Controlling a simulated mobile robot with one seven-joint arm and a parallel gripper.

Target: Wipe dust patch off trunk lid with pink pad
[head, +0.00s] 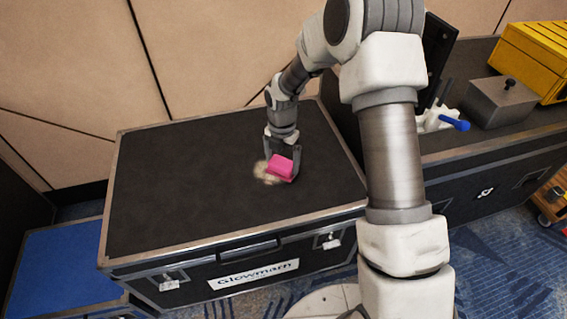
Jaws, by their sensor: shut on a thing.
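The trunk (150,190) is a black case with metal edges and a flat dark lid. A pale tan dust patch (262,173) lies near the middle of the lid. My gripper (282,164) points down over the lid and is shut on the pink pad (281,168). The pad is at the right part of the dust patch and hides some of it. I cannot tell whether the pad touches the lid.
A second black case (450,185) stands at right, bearing a yellow crate (532,60), a grey lidded box (501,101) and a blue-handled item (453,124). A tan panelled wall (220,50) rises behind the trunk. The lid's left side is clear.

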